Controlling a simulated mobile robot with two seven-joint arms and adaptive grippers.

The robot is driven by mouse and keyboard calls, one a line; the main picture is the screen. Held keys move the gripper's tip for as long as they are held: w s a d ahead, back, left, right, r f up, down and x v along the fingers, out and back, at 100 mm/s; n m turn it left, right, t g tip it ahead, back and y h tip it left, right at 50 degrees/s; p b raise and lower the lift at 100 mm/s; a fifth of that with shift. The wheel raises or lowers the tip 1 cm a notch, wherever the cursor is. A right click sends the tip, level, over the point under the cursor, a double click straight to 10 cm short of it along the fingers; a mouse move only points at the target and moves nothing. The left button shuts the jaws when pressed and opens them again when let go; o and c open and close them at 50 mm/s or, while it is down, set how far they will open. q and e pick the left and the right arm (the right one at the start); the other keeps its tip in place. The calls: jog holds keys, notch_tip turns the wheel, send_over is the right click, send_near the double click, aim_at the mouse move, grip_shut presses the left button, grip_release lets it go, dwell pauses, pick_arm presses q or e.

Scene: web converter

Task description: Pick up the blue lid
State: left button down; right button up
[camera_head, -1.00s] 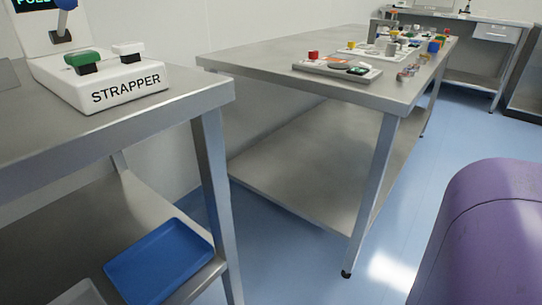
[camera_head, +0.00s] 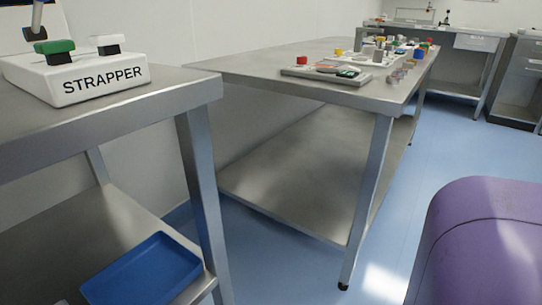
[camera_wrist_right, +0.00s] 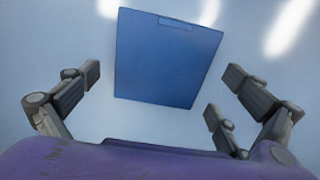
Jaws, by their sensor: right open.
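A flat, nearly square blue lid (camera_wrist_right: 168,60) shows in the right wrist view, with a small slot-like mark near its top edge. It appears to lie on the pale blue floor. My right gripper (camera_wrist_right: 165,88) is open, its dark jointed fingers spread on either side of the lid's lower part. The fingers do not visibly grip the lid, and their distance from it is hard to tell. The lid is not visible in the head view. My left gripper is not in view.
A steel table at left carries the white strapper (camera_head: 75,80); a blue tray (camera_head: 143,272) sits on its lower shelf. A second steel table (camera_head: 290,85) holds several small parts. Open blue floor (camera_head: 440,135) lies to its right. My purple arm part (camera_head: 480,240) fills the lower right.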

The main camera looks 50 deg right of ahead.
jog(key=shift+f, duration=0.2)
jog(key=shift+c, duration=0.5)
jog(key=c, duration=0.9)
